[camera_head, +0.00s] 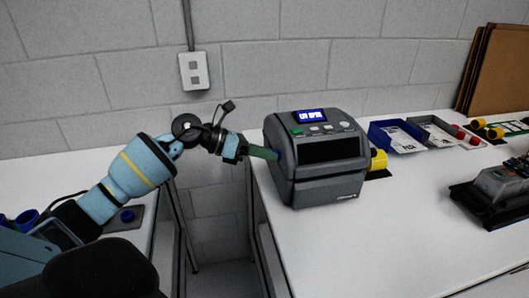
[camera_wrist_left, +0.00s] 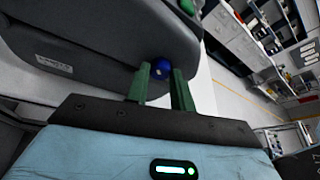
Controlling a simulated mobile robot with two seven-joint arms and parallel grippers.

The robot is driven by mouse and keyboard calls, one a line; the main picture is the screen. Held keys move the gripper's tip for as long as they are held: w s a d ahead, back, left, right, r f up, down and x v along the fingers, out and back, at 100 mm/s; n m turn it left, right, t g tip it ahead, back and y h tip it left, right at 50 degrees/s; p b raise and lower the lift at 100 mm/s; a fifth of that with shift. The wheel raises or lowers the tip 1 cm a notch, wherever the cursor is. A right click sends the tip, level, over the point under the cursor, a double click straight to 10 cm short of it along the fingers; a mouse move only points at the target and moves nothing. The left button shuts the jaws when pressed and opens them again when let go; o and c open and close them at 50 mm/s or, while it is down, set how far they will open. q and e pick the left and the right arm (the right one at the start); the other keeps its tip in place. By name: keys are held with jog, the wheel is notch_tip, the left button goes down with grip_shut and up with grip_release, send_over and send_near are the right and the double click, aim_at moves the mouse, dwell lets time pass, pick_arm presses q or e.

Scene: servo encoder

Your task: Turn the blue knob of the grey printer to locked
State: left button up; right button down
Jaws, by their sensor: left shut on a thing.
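The grey printer (camera_head: 320,160) stands on the white table with its lit screen on top and a dark window in front. Its side fills the upper left of the left wrist view (camera_wrist_left: 95,45). The blue knob (camera_wrist_left: 161,69) sits on that side, between the green fingertips of my left gripper (camera_wrist_left: 163,78). In the head view my left gripper (camera_head: 268,154) reaches the printer's left side, and the knob is mostly hidden there. The gripper is shut on the knob. The knob's marking cannot be read. My right gripper is not in view.
A yellow roll (camera_head: 379,160) stands at the printer's right. A blue tray (camera_head: 396,136) and a grey tray (camera_head: 434,132) lie behind it. A dark device (camera_head: 495,195) sits at the far right. A gap separates the two tables below my left arm. The front table area is clear.

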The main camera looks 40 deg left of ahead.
pick_arm(q)
jog(key=n+h, duration=0.1)
jog(key=n, duration=0.1)
jog(key=n+h, duration=0.1)
jog(key=n, duration=0.1)
jog(key=n+h, duration=0.1)
jog(key=n, duration=0.1)
jog(key=shift+w+a+f+g+h, duration=0.15)
jog(key=shift+f+g+h, duration=0.15)
jog(key=shift+g, duration=0.1)
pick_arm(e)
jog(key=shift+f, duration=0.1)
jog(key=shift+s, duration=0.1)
pick_arm(q)
jog(key=o, duration=1)
jog(key=b+v, duration=0.2)
jog(key=v, duration=0.5)
jog(key=shift+a+r, duration=0.15)
jog(key=shift+a, duration=0.2)
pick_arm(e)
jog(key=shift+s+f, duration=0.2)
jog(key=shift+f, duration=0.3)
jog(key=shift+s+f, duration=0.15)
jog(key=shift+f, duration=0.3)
